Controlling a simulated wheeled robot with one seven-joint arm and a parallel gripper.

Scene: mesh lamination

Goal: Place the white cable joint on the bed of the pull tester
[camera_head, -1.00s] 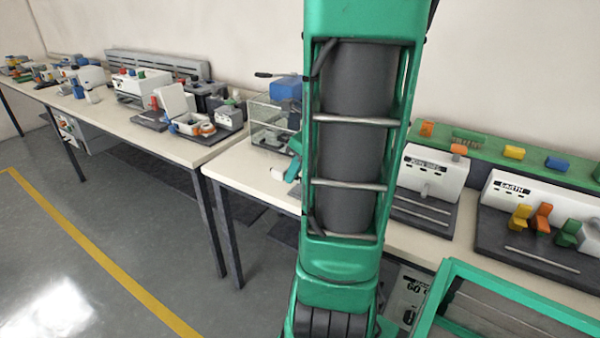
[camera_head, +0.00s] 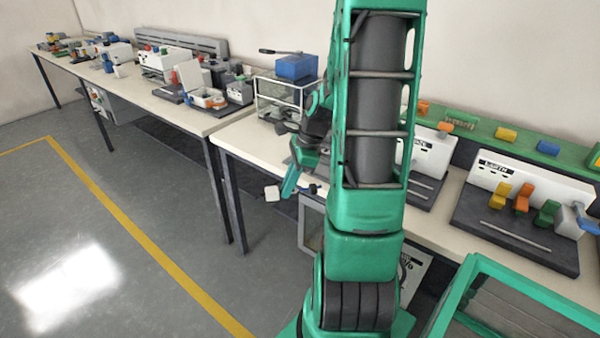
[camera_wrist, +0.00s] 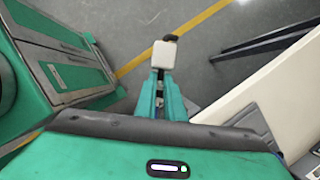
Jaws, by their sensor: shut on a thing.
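The white cable joint (camera_head: 272,194) is a small pale block at the tip of my gripper (camera_head: 284,190), out in front of the bench edge with floor behind it. In the wrist view the white joint (camera_wrist: 164,54) sits at the ends of the green fingers of my gripper (camera_wrist: 161,76), which is shut on it. A dark piece sticks out beyond the joint. I cannot tell for sure which device is the pull tester; none shows a readable name for it. A clear-walled case with a blue block and a lever (camera_head: 290,92) stands on the bench behind my arm.
The near bench (camera_head: 240,140) holds white-fronted devices on dark bases, such as one (camera_head: 520,185) at right. The far bench (camera_head: 180,112) is crowded with devices. A green-framed box (camera_head: 500,300) stands at lower right. Floor (camera_head: 160,220) at left is clear.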

